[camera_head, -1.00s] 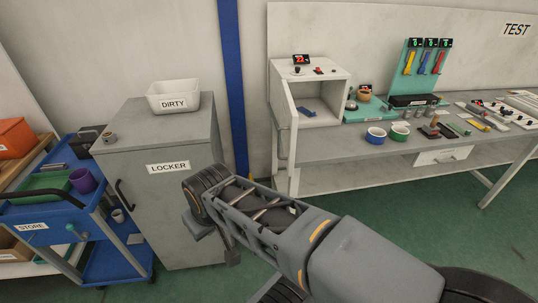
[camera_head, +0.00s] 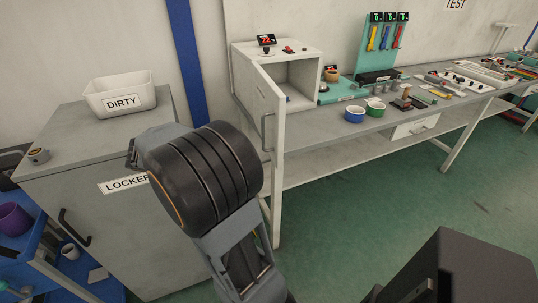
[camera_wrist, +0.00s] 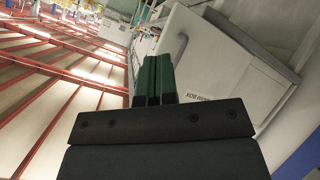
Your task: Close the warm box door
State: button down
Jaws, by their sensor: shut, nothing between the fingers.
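The white warm box (camera_head: 290,48) stands on the left end of the bench. Its door (camera_head: 258,108) stands open, swung out from the left side, with a grey handle (camera_head: 268,131) on it. The box interior shows to the right of the door. In the wrist view, a white face (camera_wrist: 232,78) carries the words "WARM BOX" upside down. My gripper (camera_wrist: 158,60) shows there with its green fingers shut together and empty, beside that white face; I cannot tell whether they touch. In the head view, my arm hides the gripper.
The grey locker (camera_head: 95,215) with the DIRTY bin (camera_head: 120,97) on top stands left, close to my arm. Blue (camera_head: 355,114) and green (camera_head: 375,107) cups and tools lie on the bench (camera_head: 330,125). Green floor (camera_head: 370,210) is free in front of the bench.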

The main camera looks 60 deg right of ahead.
jog(key=w+d+f+m+g+h+b, duration=0.1)
jog(key=w+d+m+g+h+b, duration=0.15)
jog(key=d+m+g, duration=0.45)
jog(key=m+t+h+p, duration=0.1)
jog(key=m+t+p, duration=0.1)
send_near(278, 142)
jog(key=x, duration=0.7)
jog(key=shift+d+f, duration=0.15)
jog(key=shift+d, duration=0.1)
